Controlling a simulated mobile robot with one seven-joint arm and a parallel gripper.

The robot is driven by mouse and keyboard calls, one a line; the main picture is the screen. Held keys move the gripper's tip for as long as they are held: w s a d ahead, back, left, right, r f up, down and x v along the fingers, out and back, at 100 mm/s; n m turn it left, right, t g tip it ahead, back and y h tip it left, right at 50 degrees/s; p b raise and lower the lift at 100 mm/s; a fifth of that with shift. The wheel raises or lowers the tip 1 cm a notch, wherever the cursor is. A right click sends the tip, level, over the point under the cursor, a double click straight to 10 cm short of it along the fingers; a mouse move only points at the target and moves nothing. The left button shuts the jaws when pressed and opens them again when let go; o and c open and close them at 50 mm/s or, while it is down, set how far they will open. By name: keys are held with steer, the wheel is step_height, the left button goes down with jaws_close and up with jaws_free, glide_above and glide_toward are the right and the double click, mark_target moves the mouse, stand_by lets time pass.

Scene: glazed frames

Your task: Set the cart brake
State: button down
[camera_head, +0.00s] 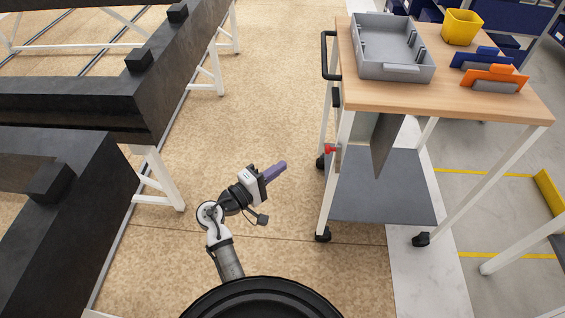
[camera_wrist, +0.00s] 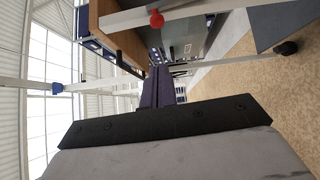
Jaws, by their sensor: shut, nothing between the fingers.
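The cart (camera_head: 434,97) stands at the right, with a wooden top, white legs and black casters. A small red knob (camera_head: 331,148) sits on its near left leg, and it also shows near the top of the wrist view (camera_wrist: 157,19). A black push handle (camera_head: 325,55) is on the cart's left side. My gripper (camera_head: 283,166), with purple fingers, is shut and empty. It is in the open floor left of the cart, apart from the red knob. Its purple fingers (camera_wrist: 156,88) also show in the wrist view.
On the cart top are a grey tray (camera_head: 397,72), a yellow bin (camera_head: 461,27), and orange (camera_head: 495,76) and blue (camera_head: 482,58) tools. A grey lower shelf (camera_head: 380,205) spans the legs. Dark beams on white trestles (camera_head: 158,180) stand at left. The floor between is clear.

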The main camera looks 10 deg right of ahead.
mark_target(327, 147)
steer(key=s+d+p+x, duration=0.1)
steer(key=s+p+x, duration=0.1)
steer(key=x, duration=0.9)
steer(key=shift+d+p, duration=0.2)
steer(key=shift+p, duration=0.1)
steer(key=shift+s+r, duration=0.1)
steer(key=shift+s, duration=0.1)
steer(key=shift+s+d+r, duration=0.2)
steer(key=shift+d+r, duration=0.3)
steer(key=shift+d, duration=0.2)
